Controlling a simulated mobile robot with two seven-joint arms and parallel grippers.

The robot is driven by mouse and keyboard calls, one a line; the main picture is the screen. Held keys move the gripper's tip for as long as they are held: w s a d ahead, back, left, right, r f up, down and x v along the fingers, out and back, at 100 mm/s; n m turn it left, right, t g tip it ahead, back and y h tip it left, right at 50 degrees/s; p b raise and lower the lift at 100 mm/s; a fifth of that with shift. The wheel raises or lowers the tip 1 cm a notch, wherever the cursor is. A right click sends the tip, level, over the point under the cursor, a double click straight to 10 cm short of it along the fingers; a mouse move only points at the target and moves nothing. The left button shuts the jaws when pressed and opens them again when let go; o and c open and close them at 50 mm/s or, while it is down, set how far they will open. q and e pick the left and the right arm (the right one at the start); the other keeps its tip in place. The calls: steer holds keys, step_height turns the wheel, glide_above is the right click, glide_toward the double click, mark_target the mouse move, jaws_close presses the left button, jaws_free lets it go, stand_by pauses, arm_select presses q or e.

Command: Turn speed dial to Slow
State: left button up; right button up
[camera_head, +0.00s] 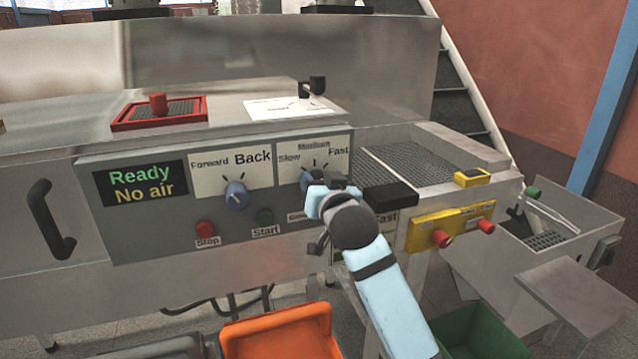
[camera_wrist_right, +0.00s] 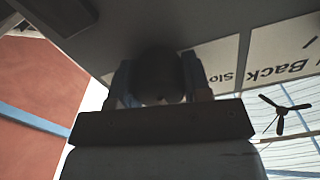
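In the right wrist view, the two fingers of my right gripper (camera_wrist_right: 160,82) stand either side of a dark round knob (camera_wrist_right: 158,70), with no clear gap. My left gripper is not in view.
The Forward/Back dial (camera_head: 236,196) is to the left. The display (camera_head: 141,184) reads Ready, No air. An orange crate (camera_head: 280,335) and a green crate (camera_head: 478,335) stand below.

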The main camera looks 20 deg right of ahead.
steer(key=shift+c, duration=1.1)
steer(key=n+p, duration=0.2)
steer(key=p, duration=0.1)
steer(key=shift+r, duration=0.2)
steer(key=n+p, duration=0.3)
steer(key=shift+n, duration=0.3)
steer(key=shift+f+n+p, duration=0.1)
steer(key=shift+n+p, duration=0.95)
steer(key=shift+n, duration=0.35)
steer(key=shift+f+n, duration=0.1)
steer(key=shift+n, duration=0.3)
